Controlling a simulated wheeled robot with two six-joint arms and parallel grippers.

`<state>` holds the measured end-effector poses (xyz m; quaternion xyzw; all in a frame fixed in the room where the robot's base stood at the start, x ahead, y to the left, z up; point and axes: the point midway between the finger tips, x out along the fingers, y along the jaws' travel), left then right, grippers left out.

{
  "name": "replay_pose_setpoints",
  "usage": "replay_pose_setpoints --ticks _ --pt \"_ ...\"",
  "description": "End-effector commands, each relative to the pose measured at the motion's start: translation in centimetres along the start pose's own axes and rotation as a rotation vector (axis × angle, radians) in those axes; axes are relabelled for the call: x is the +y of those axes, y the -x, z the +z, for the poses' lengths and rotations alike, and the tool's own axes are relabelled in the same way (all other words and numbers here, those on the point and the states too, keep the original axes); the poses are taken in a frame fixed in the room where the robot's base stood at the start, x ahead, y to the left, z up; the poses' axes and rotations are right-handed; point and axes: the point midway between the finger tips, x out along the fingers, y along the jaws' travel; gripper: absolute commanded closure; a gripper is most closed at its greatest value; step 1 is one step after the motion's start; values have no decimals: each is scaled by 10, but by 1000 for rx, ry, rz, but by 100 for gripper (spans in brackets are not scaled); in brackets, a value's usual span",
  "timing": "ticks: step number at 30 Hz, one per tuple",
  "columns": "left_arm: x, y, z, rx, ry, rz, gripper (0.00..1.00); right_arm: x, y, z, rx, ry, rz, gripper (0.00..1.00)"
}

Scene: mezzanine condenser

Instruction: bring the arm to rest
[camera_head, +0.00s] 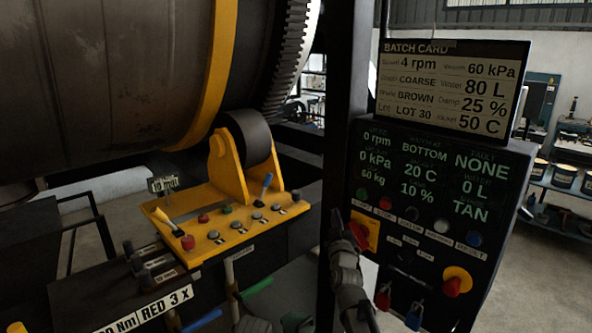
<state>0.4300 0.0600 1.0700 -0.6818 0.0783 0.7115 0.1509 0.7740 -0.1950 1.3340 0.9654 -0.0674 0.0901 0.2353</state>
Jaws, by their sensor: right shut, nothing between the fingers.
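My right gripper (338,222) is shut and empty. Its arm rises from the bottom of the picture, and the gripper is in front of the left edge of the dark control panel (420,225), close to the yellow plate with a red knob (364,231). I cannot tell whether it touches the panel or the knob. My left gripper does not show.
A yellow console (215,236) with levers and buttons stands left of my gripper, below a large drum (95,80). A dark post (347,100) rises behind my gripper. A batch card (450,85) tops the panel. Open floor (545,270) shows at right.

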Motion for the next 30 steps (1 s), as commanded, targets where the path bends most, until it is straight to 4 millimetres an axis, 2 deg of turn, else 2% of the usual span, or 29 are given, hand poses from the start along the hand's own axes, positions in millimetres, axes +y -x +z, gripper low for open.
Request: replay_pose_setpoints --ticks 4,6,8,9,11,13,16,21,25,27,30 --pt "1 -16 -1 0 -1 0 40 -83 35 33 -168 -58 -247 100" --pt "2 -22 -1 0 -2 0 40 -122 61 52 -282 -84 -370 100" --pt "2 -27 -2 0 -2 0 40 -152 87 69 -389 -100 -464 100" --pt "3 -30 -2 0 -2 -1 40 -170 106 80 -464 -107 -521 100" --pt "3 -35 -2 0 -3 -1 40 -192 138 97 -584 -113 -596 100" --pt "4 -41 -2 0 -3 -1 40 -212 177 116 -730 -111 -669 100" --pt "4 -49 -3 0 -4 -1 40 -230 238 140 -951 -94 -741 100" --pt "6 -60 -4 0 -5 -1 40 -231 331 169 -1302 -33 -770 100" --pt "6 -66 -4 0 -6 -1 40 -220 380 177 -1496 17 -743 100" --pt "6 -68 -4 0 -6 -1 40 -215 397 179 -1566 38 -725 100" --pt "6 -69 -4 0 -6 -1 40 -209 411 179 -1627 58 -706 100"
